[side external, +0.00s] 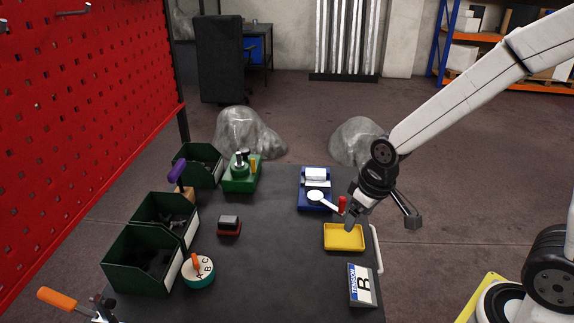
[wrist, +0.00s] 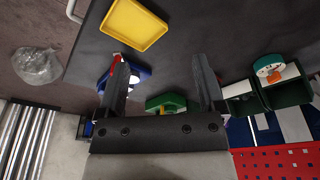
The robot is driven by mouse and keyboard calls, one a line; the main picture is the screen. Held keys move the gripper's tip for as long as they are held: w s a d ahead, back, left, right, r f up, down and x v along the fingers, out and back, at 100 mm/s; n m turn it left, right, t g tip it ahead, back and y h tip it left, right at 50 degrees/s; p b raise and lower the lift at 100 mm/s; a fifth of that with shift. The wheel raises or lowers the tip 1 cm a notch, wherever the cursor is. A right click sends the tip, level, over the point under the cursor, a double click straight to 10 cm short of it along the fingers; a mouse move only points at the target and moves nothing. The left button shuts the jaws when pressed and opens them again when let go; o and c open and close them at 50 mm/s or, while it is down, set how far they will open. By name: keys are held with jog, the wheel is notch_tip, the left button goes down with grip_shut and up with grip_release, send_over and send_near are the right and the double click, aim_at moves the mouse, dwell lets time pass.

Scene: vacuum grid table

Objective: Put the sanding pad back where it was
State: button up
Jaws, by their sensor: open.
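A small block with a grey top and a dark red base, which looks like the sanding pad (side external: 229,225), sits on the dark table left of the middle in the side view. I cannot make it out in the wrist view. My gripper (side external: 351,218) is over the back of the shallow yellow tray (side external: 344,244), well to the right of the block. In the wrist view my gripper (wrist: 160,82) has its two fingers wide apart with nothing between them. The yellow tray looks empty in the wrist view (wrist: 133,25).
A blue holder (side external: 315,202) with a white-topped tool and a red item stands just behind the tray. A "TENSION B" box (side external: 361,285) lies in front. Green bins (side external: 146,262), a round ABC dial (side external: 198,272) and a green fixture (side external: 240,180) stand left. The table's middle is clear.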

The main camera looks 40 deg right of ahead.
jog(key=shift+m, duration=0.4)
jog(key=s, duration=0.3)
jog(key=s+f, duration=0.1)
jog(key=shift+s+d, duration=0.15)
jog(key=shift+d, duration=0.2)
